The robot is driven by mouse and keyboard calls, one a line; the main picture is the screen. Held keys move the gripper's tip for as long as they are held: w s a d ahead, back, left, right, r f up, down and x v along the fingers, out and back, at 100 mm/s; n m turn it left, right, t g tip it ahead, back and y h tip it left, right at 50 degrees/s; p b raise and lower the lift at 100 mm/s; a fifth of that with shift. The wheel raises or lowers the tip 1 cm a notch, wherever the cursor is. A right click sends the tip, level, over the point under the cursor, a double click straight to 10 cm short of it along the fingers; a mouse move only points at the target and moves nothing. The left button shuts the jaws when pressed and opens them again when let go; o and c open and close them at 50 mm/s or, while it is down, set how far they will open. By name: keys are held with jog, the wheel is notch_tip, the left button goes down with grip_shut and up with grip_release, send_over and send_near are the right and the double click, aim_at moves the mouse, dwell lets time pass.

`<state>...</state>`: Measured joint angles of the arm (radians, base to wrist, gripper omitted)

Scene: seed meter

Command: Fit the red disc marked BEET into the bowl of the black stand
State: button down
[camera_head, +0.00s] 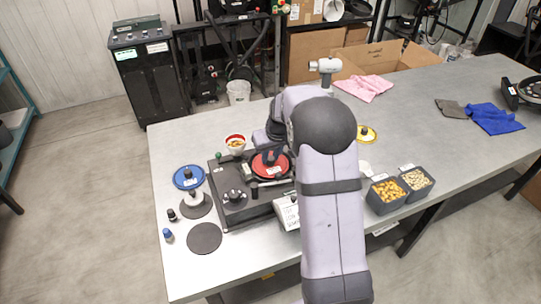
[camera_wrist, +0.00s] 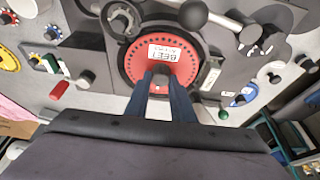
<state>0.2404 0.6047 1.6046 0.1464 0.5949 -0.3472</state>
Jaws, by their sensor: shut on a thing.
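The red disc (camera_wrist: 183,73) has a white label reading BEET, upside down in the wrist view, and small holes around its rim. It also shows in the head view (camera_head: 261,170). My gripper (camera_wrist: 160,74) is shut on the small dark knob at the disc's middle, its two blue fingers coming from below in the wrist view. The disc lies inside the round black bowl (camera_wrist: 126,66) of the black stand (camera_head: 237,214), with black rim showing around it. I cannot tell whether it is fully down or slightly above the seat. My arm hides part of the stand's right side.
A lever with a ball end (camera_wrist: 193,14) reaches close to the bowl. A yellow disc (camera_head: 367,134) lies right, behind my arm. Two seed bins (camera_head: 387,207) stand at right. A grey round pad (camera_head: 204,239) lies at front left.

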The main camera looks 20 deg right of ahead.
aim_at(270, 159)
jog(key=shift+f+b, duration=0.4)
jog(key=shift+f, duration=0.15)
dwell(0.4)
jog(key=c, duration=1.2)
grip_release()
jog(key=shift+r, duration=0.2)
jog(key=shift+r+p, duration=2.2)
jog(key=shift+r, duration=0.65)
